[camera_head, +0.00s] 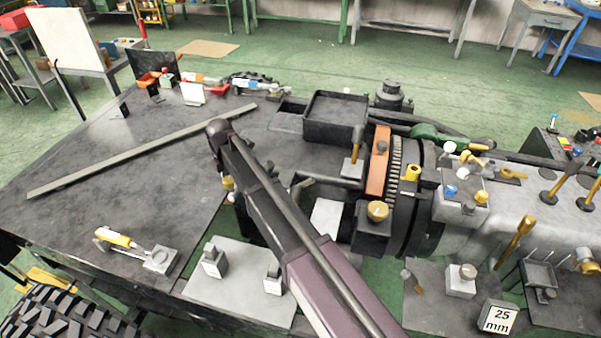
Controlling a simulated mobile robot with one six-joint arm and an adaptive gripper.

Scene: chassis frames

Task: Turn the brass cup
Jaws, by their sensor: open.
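A round brass-coloured cup-like piece (377,210) sits on a dark block at the front of the dark ring assembly, right of my arm. A smaller yellow cup-shaped piece (412,172) stands on the toothed ring behind it, to the right. Another brass-coloured round piece (588,262) is at the right edge. I cannot tell for certain which is the brass cup. My purple-grey arm crosses the middle from bottom centre to upper left. I cannot make out my gripper; my arm hides what lies behind it.
A long flat strip (140,152) lies on the dark left plate. Small blocks stand on a pale plate (240,305) in front. The middle of the left plate is largely clear.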

